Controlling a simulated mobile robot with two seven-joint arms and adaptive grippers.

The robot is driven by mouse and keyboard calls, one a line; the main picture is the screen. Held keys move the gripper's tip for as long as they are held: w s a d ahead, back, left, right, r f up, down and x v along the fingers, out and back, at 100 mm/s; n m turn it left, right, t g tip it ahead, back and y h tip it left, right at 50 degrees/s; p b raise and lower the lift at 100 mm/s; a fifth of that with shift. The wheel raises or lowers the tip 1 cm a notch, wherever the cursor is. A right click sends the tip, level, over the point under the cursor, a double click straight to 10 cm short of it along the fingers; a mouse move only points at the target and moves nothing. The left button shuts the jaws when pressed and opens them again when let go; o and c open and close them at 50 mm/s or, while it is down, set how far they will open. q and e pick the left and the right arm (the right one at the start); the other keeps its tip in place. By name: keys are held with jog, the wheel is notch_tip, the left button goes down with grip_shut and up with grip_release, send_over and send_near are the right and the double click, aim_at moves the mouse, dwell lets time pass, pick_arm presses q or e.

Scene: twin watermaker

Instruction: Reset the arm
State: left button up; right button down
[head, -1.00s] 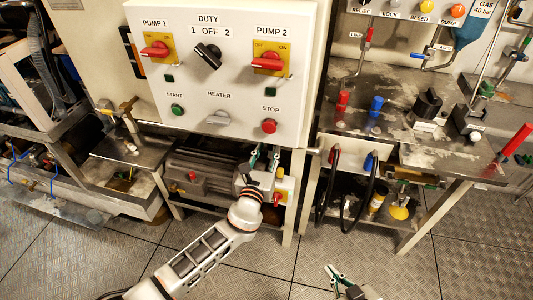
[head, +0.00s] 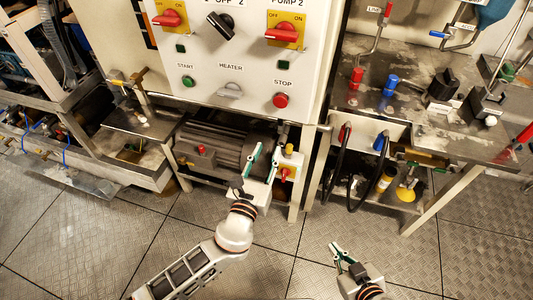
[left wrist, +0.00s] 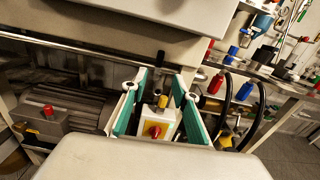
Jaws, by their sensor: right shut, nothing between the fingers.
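My left gripper (head: 264,160) is open and empty, in front of the motor shelf below the control panel. In the left wrist view my left gripper (left wrist: 160,85) shows its two teal-padded fingers apart. A small yellow and white box with a red knob (left wrist: 155,131) appears between them, beyond the fingers. In the head view this red-knobbed box (head: 288,168) is just right of the left gripper. My right gripper (head: 343,252) is shut and empty, low in the head view over the floor.
The white control panel (head: 205,72) with switches stands above the left gripper. A grey motor (head: 212,148) sits on the shelf below it. A metal bench (head: 455,135) with red and blue fittings is at the right. The floor (head: 270,258) in front is clear.

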dwell(0.4)
pick_arm(q)
jog(key=s+a+f+n+g+y, duration=0.1)
jog(key=s+a+f+n+g, duration=0.1)
jog(key=s+a+f+n, duration=0.55)
jog(key=s+a+f+n+g+y, duration=0.1)
jog(key=s+a+f+n+g, duration=0.3)
jog(key=n, duration=0.6)
jog(key=s+a+f+n, duration=0.3)
jog(key=s+a+n, duration=0.1)
jog(key=n, duration=0.4)
jog(key=s+a+f+n+y+p, duration=0.1)
jog(key=s+a+f+n, duration=0.2)
jog(key=n, duration=0.6)
jog(key=s+a, duration=0.2)
jog(key=s, duration=0.1)
jog(key=shift+a+g, duration=0.25)
jog(key=shift+g, duration=0.05)
